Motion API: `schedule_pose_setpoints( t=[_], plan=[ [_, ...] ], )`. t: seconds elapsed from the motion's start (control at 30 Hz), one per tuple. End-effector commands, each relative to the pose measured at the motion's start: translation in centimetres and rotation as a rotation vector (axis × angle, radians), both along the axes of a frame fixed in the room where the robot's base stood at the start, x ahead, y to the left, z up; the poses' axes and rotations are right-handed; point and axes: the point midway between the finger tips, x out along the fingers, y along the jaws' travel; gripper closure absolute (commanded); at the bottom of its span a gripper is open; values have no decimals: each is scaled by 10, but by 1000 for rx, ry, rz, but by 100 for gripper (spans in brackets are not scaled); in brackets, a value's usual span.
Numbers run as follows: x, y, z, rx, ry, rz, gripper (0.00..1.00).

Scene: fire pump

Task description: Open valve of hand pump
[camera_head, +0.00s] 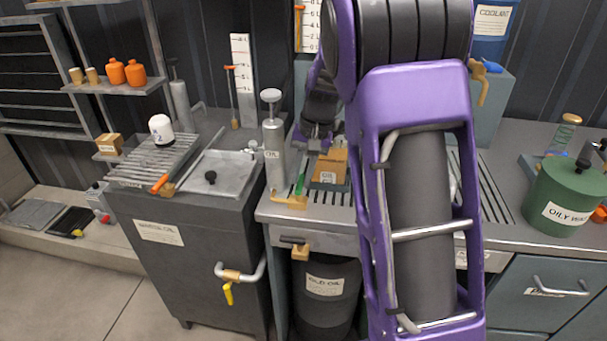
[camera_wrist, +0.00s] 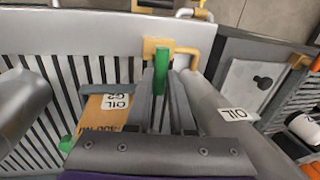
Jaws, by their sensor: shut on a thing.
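In the wrist view the green lever (camera_wrist: 161,76) is between my fingertips, in front of the brass valve body (camera_wrist: 154,47). My gripper (camera_wrist: 160,88) is shut on the lever. The pump body (camera_wrist: 208,95) is just right of my fingers. In the head view my gripper (camera_head: 316,141) is partly hidden.
An orange-brown oil box (camera_head: 328,167) stands close beside my fingers; it also shows in the wrist view (camera_wrist: 98,112). A waste oil cabinet (camera_head: 190,260) stands left, an old oil bin (camera_head: 325,300) below, and a green oily waste can (camera_head: 567,195) right.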

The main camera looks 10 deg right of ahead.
Motion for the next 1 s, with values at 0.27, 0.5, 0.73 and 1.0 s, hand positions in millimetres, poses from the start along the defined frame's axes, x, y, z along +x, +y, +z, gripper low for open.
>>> schedule_pose_setpoints(
  t=[0.27,0.5,0.73,1.0],
  plan=[
    [0,0,0,0,-1,1,65],
    [0,0,0,0,-1,-1,49],
    [0,-1,7,0,-2,-1,49],
    [-3,-10,59,0,-6,-2,49]
  ],
)
